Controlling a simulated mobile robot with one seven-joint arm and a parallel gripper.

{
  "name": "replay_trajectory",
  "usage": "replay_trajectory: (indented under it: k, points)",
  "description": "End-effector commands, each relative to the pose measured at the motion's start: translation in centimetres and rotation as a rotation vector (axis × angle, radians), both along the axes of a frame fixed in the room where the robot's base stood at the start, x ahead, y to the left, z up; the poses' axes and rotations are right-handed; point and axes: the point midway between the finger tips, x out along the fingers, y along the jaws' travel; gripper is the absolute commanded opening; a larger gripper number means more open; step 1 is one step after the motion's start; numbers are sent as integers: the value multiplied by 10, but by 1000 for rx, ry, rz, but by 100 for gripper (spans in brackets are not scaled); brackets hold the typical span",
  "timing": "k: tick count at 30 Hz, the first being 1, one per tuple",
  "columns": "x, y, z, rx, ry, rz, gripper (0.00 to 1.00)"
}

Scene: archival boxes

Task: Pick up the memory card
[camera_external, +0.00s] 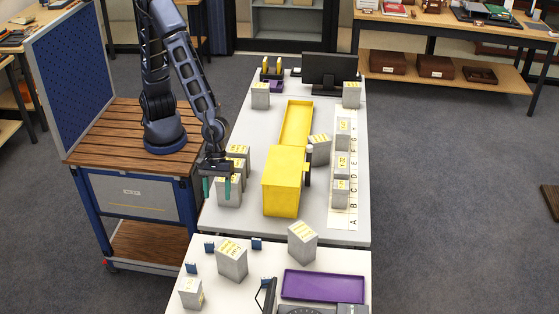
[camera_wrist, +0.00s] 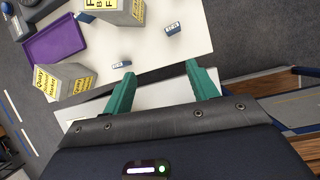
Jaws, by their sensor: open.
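No item is clearly readable as the memory card. Small blue pieces with pale labels, possibly cards, are on the near white table: one at the left (camera_external: 191,267), one behind it (camera_external: 209,246), one farther right (camera_external: 257,244). In the wrist view, one blue piece (camera_wrist: 121,64) lies near my left fingertip and another (camera_wrist: 172,28) farther off. My gripper (camera_external: 217,189) is open and empty, its teal fingers pointing down above the far table's left edge. Its fingers also show in the wrist view (camera_wrist: 160,72), with nothing between them.
Grey labelled boxes stand on the near table (camera_external: 231,261), with a purple tray (camera_external: 325,284) at its right. Behind my fingers stands another grey box (camera_external: 228,192). A tall yellow container (camera_external: 283,183) and long yellow tray (camera_external: 297,122) fill the far table's middle.

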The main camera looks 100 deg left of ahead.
Motion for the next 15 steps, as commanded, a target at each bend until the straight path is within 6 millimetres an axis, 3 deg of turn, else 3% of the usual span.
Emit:
replay_trajectory:
  k: [1, 6, 15]
  points:
    - [-7, -13, -16, 12, 24, 33, 58]
    - [-21, -42, -51, 31, 77, 156, 58]
    - [-28, -58, -78, 42, 102, 224, 58]
